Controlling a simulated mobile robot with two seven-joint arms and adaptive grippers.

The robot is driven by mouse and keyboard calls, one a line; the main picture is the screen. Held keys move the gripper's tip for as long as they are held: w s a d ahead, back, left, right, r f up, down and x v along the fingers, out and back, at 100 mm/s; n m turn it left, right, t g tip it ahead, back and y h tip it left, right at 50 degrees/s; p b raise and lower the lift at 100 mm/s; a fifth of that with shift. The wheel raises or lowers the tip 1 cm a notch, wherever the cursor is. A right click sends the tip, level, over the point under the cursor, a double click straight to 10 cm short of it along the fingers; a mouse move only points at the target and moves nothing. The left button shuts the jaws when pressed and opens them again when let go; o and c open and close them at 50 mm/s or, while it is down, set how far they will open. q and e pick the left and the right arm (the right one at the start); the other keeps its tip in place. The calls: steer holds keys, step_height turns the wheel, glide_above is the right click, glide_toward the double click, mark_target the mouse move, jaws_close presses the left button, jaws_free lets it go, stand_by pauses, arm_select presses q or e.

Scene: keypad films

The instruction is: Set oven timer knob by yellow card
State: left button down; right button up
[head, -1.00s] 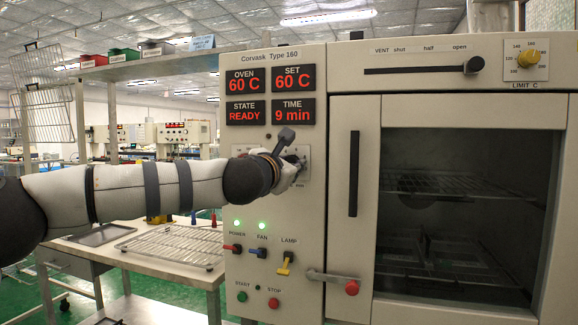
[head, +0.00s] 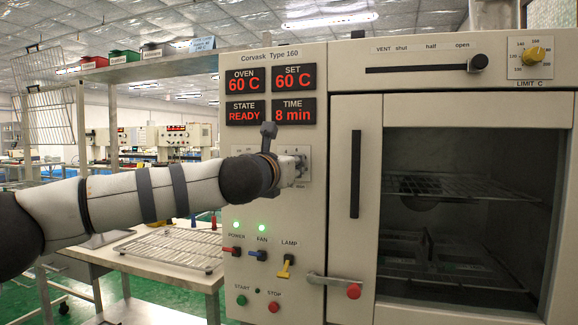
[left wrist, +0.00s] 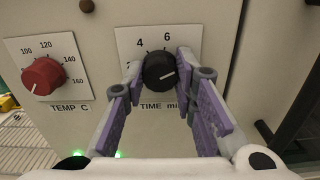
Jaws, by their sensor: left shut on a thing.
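The oven timer knob (left wrist: 159,72) is black with a white pointer line, on a plate marked TIME min, in the left wrist view. My left gripper (left wrist: 160,74) has its two purple-padded fingers on either side of it and is shut on it. The pointer faces right in that view. In the head view my left gripper (head: 298,168) is at the oven's control panel and hides the knob. The TIME display (head: 293,112) reads 8 min. I see no yellow card in either view. My right gripper is not in view.
The red TEMP C knob (left wrist: 43,77) sits beside the timer knob. Below are the power switch (head: 232,251), fan switch (head: 258,255) and yellow lamp switch (head: 285,267). The door handle (head: 354,174) stands out to the right. A wire rack (head: 175,247) lies on the left bench.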

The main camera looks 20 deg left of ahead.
arm_select(q)
steer(key=c, duration=1.3)
jaws_free()
steer(key=s, duration=1.2)
steer(key=shift+a, duration=0.25)
steer(key=shift+f, duration=0.1)
